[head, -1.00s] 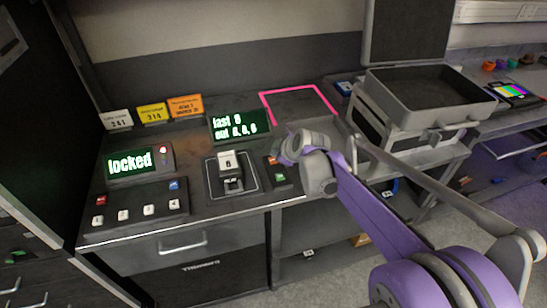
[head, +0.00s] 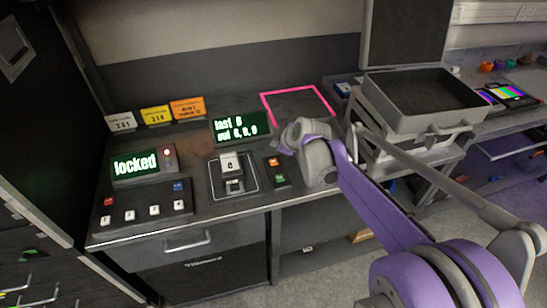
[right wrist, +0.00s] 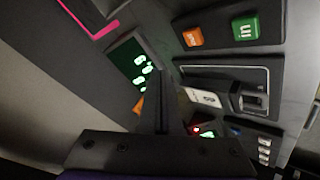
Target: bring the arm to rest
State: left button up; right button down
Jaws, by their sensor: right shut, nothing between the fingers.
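My right arm reaches in from the lower right in the head view, with its gripper (head: 300,132) above the worktop, beside the orange and green buttons. In the right wrist view the gripper (right wrist: 160,105) points toward the panels, its fingers together with nothing between them. Beyond it are an orange button (right wrist: 193,38) and a green "in" button (right wrist: 246,29). A display (head: 240,127) reads "last 6" with a second line under it. A "locked" display (head: 136,164) stands to the left. My left gripper is not in view.
A white-topped device (head: 231,163) sits on a square plate left of the gripper. A button box (head: 143,206) lies at the front left. An open grey case (head: 430,122) stands on the right. A pink outline (head: 263,102) marks bare worktop behind the arm.

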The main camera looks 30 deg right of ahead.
dwell(0.3)
dwell(0.4)
jog(key=s+a+f+m+g+p, duration=0.2)
jog(key=s+a+m, duration=0.2)
jog(key=s, duration=1)
jog(key=s+a+f+m+g+p, duration=0.1)
jog(key=s+a+m, duration=0.3)
jog(key=s+a, duration=0.7)
jog(key=s+f+p, duration=0.1)
jog(key=s, duration=0.1)
jog(key=shift+s+m+g, duration=0.3)
jog(key=shift+s+g, duration=0.1)
